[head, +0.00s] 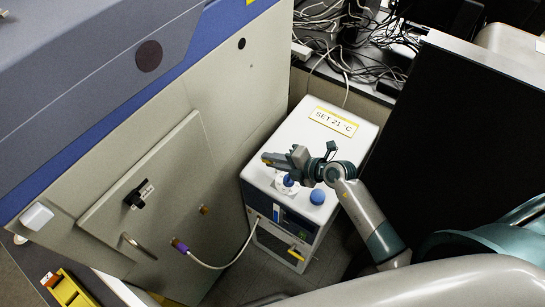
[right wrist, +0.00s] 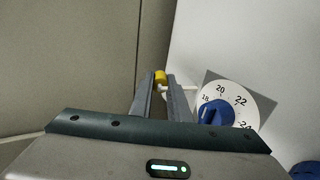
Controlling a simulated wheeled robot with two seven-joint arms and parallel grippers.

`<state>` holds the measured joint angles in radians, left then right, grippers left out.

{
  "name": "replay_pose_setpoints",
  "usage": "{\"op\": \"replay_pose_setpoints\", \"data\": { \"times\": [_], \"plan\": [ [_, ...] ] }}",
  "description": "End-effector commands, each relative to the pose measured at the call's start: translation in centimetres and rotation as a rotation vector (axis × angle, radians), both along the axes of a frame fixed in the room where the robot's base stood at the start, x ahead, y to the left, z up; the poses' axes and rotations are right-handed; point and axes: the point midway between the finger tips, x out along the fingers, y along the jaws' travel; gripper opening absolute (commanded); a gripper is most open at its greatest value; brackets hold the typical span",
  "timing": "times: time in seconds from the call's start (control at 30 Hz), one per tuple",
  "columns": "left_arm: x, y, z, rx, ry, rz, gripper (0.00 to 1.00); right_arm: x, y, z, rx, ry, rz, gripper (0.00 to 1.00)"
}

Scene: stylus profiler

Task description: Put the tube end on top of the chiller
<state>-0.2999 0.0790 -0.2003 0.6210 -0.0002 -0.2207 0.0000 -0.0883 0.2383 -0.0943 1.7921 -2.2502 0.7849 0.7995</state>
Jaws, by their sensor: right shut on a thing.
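The chiller (head: 345,145) is a white box with a "SET 21 °C" label on its top. My right gripper (head: 270,159) is over the chiller's left edge, near the big cabinet. In the right wrist view its fingers (right wrist: 161,88) are shut on a small yellow piece, which I take to be the tube end (right wrist: 160,76). A thin white length shows just right of the fingers. How high the tube end is above the top, or whether it touches, I cannot tell. My left gripper is not in view.
A blue dial knob (right wrist: 213,112) and a round blue cap (head: 317,197) are on the chiller's top. A pale tube with a purple end (head: 180,246) runs between the cabinet (head: 230,110) and the chiller's front. A dark panel (head: 460,130) stands at right.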

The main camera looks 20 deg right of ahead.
Motion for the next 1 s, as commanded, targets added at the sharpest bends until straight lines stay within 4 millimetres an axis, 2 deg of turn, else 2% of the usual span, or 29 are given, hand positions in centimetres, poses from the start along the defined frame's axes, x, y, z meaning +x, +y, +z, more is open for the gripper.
{"op": "replay_pose_setpoints", "data": {
  "times": [0.27,0.8,0.83,0.9,1.0],
  "plan": [
    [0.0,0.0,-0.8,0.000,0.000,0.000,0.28,0.0,0.0,-1.5,0.000,0.000,0.000,0.00],
    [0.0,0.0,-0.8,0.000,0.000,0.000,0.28,0.0,0.0,-1.5,0.000,0.000,0.000,0.00],
    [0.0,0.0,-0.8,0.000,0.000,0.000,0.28,0.0,0.0,-1.5,0.000,0.000,0.000,0.18],
    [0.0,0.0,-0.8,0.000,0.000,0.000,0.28,0.0,0.0,-1.5,-0.001,-0.001,0.000,0.35],
    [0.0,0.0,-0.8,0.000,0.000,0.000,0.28,-0.1,0.0,-1.6,-0.001,0.002,0.000,0.38]
  ]
}}
